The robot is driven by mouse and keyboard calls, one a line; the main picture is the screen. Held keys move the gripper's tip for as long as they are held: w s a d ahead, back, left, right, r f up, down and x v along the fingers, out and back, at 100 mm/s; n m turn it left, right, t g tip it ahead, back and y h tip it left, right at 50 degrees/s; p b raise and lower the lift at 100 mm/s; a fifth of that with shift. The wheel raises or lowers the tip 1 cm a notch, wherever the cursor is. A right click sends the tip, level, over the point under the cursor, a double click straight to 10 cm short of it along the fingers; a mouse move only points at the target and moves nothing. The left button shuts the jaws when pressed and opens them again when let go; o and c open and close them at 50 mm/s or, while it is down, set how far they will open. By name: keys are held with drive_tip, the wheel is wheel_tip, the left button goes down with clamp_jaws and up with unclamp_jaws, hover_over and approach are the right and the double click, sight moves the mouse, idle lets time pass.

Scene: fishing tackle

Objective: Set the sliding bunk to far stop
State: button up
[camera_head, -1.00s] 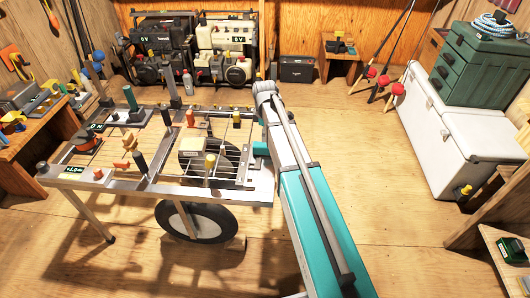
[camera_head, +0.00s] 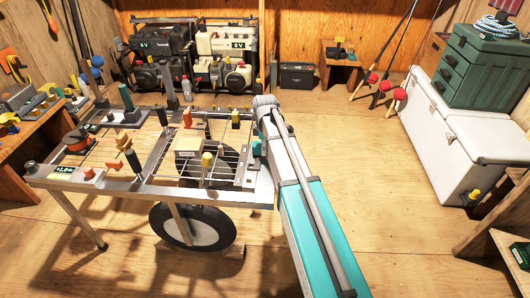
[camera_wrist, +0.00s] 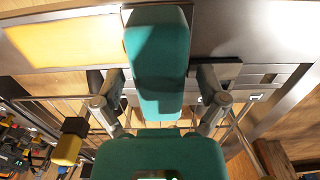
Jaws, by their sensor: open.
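A metal trailer-like frame (camera_head: 130,186) stands on one wheel and legs at the left of the head view, with rails, crossbars and several coloured handles. I cannot tell for sure which sliding part is the bunk. My arm reaches from the lower right to the frame's right end; my gripper is mostly hidden there in the head view. In the wrist view my gripper (camera_wrist: 160,100) is open, with its two grey fingers spread over a slotted metal part (camera_wrist: 250,78) and thin rods.
A yellow-topped black post (camera_wrist: 68,142) stands left of my gripper in the wrist view; a yellow-topped handle (camera_head: 206,160) rises from the frame. A white cooler (camera_head: 480,145) stands at right, and generators (camera_head: 190,60) at the back. The wooden floor between is clear.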

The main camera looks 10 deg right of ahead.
drive_tip(key=shift+f, duration=0.4)
drive_tip(key=shift+c, duration=0.2)
